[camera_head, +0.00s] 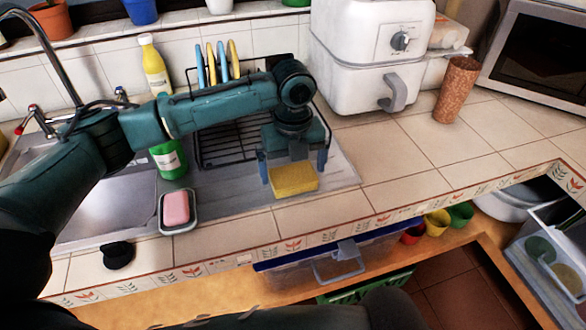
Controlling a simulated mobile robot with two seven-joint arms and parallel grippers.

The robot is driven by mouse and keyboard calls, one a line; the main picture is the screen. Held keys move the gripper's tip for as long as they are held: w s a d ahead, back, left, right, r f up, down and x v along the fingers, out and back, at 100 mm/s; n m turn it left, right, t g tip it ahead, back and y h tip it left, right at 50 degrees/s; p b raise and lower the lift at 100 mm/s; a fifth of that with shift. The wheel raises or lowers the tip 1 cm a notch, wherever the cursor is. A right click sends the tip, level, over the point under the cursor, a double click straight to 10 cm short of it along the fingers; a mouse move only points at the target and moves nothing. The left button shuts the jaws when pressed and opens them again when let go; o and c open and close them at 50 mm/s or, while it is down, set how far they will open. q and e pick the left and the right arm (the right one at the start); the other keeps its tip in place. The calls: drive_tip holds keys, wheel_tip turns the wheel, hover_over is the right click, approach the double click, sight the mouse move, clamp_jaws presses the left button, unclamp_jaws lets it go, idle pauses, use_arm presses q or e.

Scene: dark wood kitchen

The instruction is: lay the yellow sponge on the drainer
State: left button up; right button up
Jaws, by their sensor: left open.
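The yellow sponge (293,179) is at the front right part of the grey metal draining board beside the sink. My left gripper (292,167) is directly above it, pointing down, open, with one finger at each side of the sponge. I cannot tell whether the fingers touch it or whether it rests fully on the board. The black wire drainer (222,151) stands just behind and left, with several blue and yellow plates upright at its back. My left arm hides part of the drainer. My right gripper is not in view.
A green bottle (169,161) and a pink soap in its dish (178,221) stand left, near the sink (105,208). A yellow bottle (153,67) is behind my arm. A white air fryer (365,55) stands at the back right.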

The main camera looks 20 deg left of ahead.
sight(293, 174)
use_arm(q)
wheel_tip(293, 174, up, 11)
drive_tip(key=shift+r, duration=0.15)
idle(0.5)
